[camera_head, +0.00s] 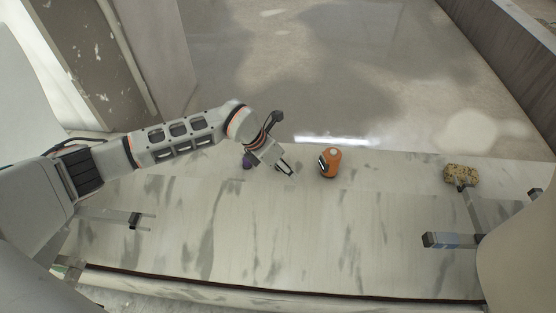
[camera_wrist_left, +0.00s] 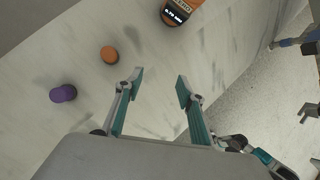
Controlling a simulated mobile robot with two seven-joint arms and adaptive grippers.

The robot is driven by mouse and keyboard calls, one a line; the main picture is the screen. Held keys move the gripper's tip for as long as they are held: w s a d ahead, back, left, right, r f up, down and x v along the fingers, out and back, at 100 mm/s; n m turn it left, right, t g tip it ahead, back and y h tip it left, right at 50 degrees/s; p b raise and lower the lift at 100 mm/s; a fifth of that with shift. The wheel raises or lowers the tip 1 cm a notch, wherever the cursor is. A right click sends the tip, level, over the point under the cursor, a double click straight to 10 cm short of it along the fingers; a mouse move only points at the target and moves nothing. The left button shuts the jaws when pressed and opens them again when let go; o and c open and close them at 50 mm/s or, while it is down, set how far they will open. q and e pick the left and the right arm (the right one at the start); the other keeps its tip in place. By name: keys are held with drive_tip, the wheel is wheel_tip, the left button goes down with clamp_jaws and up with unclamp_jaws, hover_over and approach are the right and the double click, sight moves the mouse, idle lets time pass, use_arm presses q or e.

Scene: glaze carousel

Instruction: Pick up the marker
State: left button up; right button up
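No clear marker shape shows. A short purple cylinder (camera_wrist_left: 63,93) stands on the pale surface in the left wrist view, left of my left gripper. It also shows in the head view (camera_head: 247,161), beside my wrist. A small orange round piece (camera_wrist_left: 109,54) sits nearer the fingers; in the head view I cannot make it out, probably behind the gripper. I cannot tell whether either is the marker. My left gripper (camera_wrist_left: 160,78) is open, with nothing between its fingers. In the head view it (camera_head: 286,169) hangs over the surface. My right gripper is not clearly seen.
An orange and black device (camera_head: 330,162) stands just right of my left gripper; its dark label (camera_wrist_left: 176,13) shows in the wrist view. A speckled yellow sponge-like block (camera_head: 461,174) lies at the right. The pale streaked surface (camera_head: 340,235) is largely clear in front.

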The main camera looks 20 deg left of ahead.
use_arm(q)
drive_tip(key=w+a, duration=0.1)
drive_tip(key=a, duration=0.1)
drive_tip(key=w+a+f+y, duration=0.1)
drive_tip(key=a, duration=0.1)
drive_tip(key=w+a+y+b, duration=0.1)
drive_tip(key=w+a, duration=0.1)
drive_tip(key=shift+a+f+t, duration=0.3)
drive_tip(key=shift+a, duration=0.1)
drive_tip(key=b+x, duration=0.2)
drive_tip(key=x, duration=0.2)
drive_tip(key=shift+w+b+x, duration=0.2)
drive_tip(key=shift+b+x, duration=0.5)
drive_tip(key=shift+x, duration=0.55)
drive_tip(key=shift+w, duration=0.2)
drive_tip(key=shift+w+r, duration=0.25)
drive_tip(key=c, duration=1)
use_arm(e)
drive_tip(key=a+m, duration=0.1)
drive_tip(key=a, duration=0.1)
drive_tip(key=a+m+y, duration=0.1)
drive_tip(key=a, duration=0.1)
drive_tip(key=shift+w+a+f+m, duration=0.1)
drive_tip(key=shift+a+f+m, duration=0.1)
drive_tip(key=shift+m, duration=0.2)
